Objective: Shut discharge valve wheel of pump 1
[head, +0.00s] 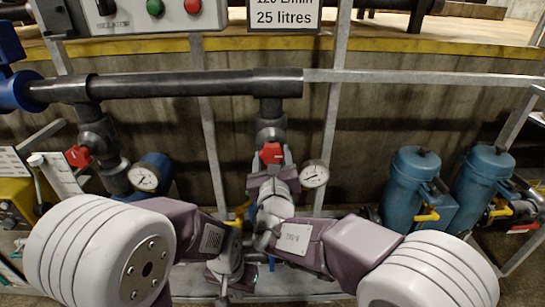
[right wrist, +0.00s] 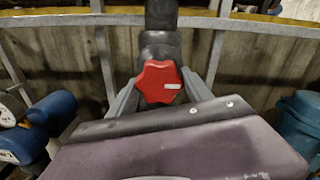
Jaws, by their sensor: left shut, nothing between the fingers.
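A red star-shaped valve wheel (head: 271,153) sits on the vertical dark pipe below the right end of the black horizontal pipe. It also shows in the right wrist view (right wrist: 160,82). My right gripper (head: 272,160) is at this wheel, one grey finger on each side. Both fingertips lie close along its edges; I cannot tell whether they press on it. A second red wheel (head: 78,156) is on the left pipe, with no gripper near it. My left gripper (head: 223,288) is low in the head view, shut and empty, below the right one. No label shows which wheel is pump 1's.
A pressure gauge (head: 315,174) stands just right of the gripped-at pipe, another gauge (head: 143,177) by the left pipe. Grey metal posts (head: 330,120) rise behind. Blue canisters (head: 412,185) stand at the right. A control box (head: 140,15) is above the black pipe (head: 190,84).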

